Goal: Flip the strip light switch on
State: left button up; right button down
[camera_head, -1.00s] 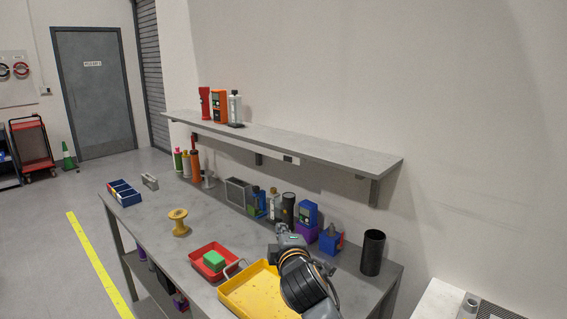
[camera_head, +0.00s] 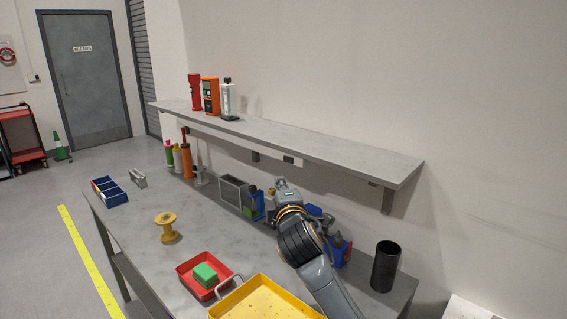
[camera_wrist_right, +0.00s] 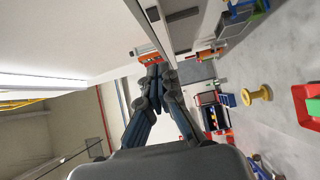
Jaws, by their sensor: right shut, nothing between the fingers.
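A slim pale strip light housing runs along the underside of the wall shelf in the head view. A small dark switch spot (camera_head: 289,160) shows near its right end, too small to tell its position. My right gripper (camera_head: 280,182) is just below that end, over the back of the bench. In the wrist view its fingers (camera_wrist_right: 157,74) are closed together and empty, beside the shelf's edge. I cannot tell whether they touch anything. My left gripper is not in view.
The wall shelf (camera_head: 330,155) overhangs the bench and holds a red item (camera_head: 195,92), an orange device (camera_head: 211,96) and a white bottle (camera_head: 229,99). Below my arm are a yellow tray (camera_head: 262,303) and a red tray (camera_head: 188,277). A black cylinder (camera_head: 385,268) stands at right.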

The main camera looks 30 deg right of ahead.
jog(key=p, duration=0.2)
send_near(288, 160)
jog(key=w+a, duration=0.4)
jog(key=w+d, duration=0.1)
jog(key=w+d+p, duration=0.1)
jog(key=d, duration=0.1)
jog(key=w+d+p, duration=0.1)
jog(key=d, duration=0.1)
jog(key=shift+w, duration=0.3)
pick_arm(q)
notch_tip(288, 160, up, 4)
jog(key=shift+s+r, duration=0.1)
pick_arm(e)
jog(key=shift+a, duration=0.1)
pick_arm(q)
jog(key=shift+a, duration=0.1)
pick_arm(e)
jog(key=shift+w, duration=0.1)
jog(key=shift+w, duration=0.1)
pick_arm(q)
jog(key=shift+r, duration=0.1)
